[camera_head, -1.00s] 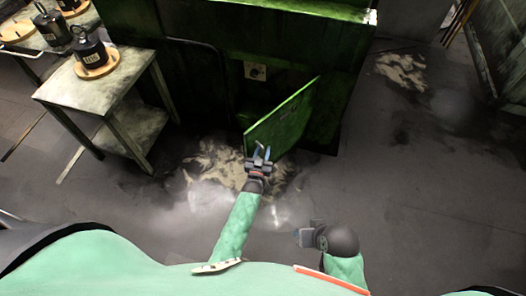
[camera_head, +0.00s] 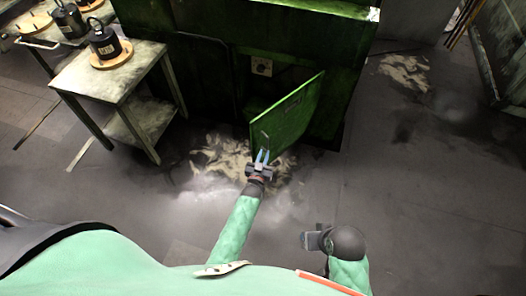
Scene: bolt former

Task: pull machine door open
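The green machine door (camera_head: 290,117) stands swung out from the dark green machine (camera_head: 210,60), with part of the dark opening showing behind it. My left gripper (camera_head: 262,157) is at the door's lower left, by its free edge. Its two bluish fingers show a narrow gap between them. Whether they touch the door or its handle I cannot tell. My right gripper (camera_head: 308,240) is low at the right of centre, away from the door, over the floor; its fingers are too small to read.
A table (camera_head: 100,85) with dark weights on round wooden bases stands left of the machine. The floor right of the door is clear, with pale stains. A rack (camera_head: 500,60) stands at the far right.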

